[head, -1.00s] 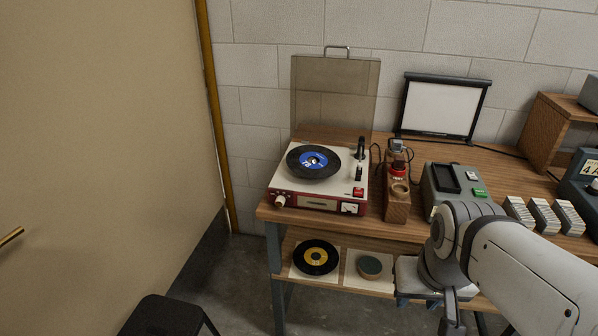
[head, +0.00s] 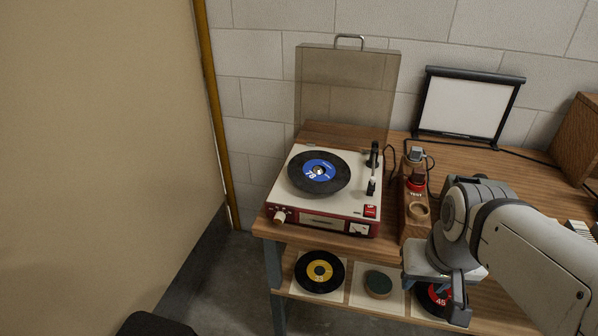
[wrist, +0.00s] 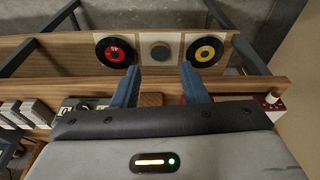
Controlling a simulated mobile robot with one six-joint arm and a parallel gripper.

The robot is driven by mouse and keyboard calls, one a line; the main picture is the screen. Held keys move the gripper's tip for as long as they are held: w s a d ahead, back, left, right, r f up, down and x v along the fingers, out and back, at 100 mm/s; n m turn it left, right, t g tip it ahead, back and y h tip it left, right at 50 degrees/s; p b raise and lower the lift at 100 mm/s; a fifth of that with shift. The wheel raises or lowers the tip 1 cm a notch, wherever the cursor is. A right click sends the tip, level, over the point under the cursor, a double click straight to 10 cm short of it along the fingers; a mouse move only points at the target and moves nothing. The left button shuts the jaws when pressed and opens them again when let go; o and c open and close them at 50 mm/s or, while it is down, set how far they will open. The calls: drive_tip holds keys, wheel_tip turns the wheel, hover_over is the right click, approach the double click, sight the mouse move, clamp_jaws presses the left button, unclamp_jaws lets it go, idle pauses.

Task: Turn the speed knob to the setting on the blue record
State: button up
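The record player (head: 325,195) stands at the left end of the wooden table with its clear lid raised. A record with a blue label (head: 319,172) lies on its platter; the label number looks like 78, but it is small. The pale speed knob (head: 280,217) is at the left of the red front panel; its setting is too small to read. It also shows at the right edge of the wrist view (wrist: 272,97). My gripper (wrist: 162,75) is open and empty, its two blue fingers apart. In the head view it is right of the player, clear of the knob.
A wooden holder (head: 413,212) with small items stands right of the player. A lower shelf carries a yellow-label record (head: 319,271), a round green pad (head: 378,283) and a red-label record (head: 432,297). A dark stool (head: 155,325) stands at front left. The floor before the player's left is clear.

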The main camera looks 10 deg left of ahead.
drive_tip(key=shift+o, duration=0.6)
drive_tip(key=w+a+f+n+t+y+b, duration=0.2)
drive_tip(key=w+a+f+t+b, duration=0.1)
drive_tip(key=w+a+b, duration=0.3)
drive_tip(key=w+a+f, duration=0.1)
drive_tip(key=w+a, duration=0.1)
drive_tip(key=a, duration=0.1)
drive_tip(key=shift+w+a+f+y, duration=0.15)
drive_tip(key=shift+w+a+y, duration=0.1)
drive_tip(key=shift+w+y, duration=0.05)
drive_tip(key=n+t+y+b, duration=0.2)
drive_tip(key=t+y+b, duration=0.1)
drive_tip(key=t+b, duration=0.5)
approach(278, 223)
drive_tip(key=w+d+r+g+b, duration=0.1)
drive_tip(key=w+d+r, duration=0.1)
drive_tip(key=w+r, duration=0.2)
drive_tip(key=s+a+f+m+t+h+b, duration=0.2)
drive_tip(key=s+a+f+t+h+b, duration=0.4)
drive_tip(key=b, duration=0.4)
drive_tip(key=shift+g+h, duration=0.3)
drive_tip(key=w, duration=0.3)
drive_tip(key=w+b, duration=0.1)
drive_tip(key=w, duration=0.5)
drive_tip(key=shift+d+f, duration=0.15)
drive_tip(key=shift+f, duration=0.15)
drive_tip(key=c, duration=1)
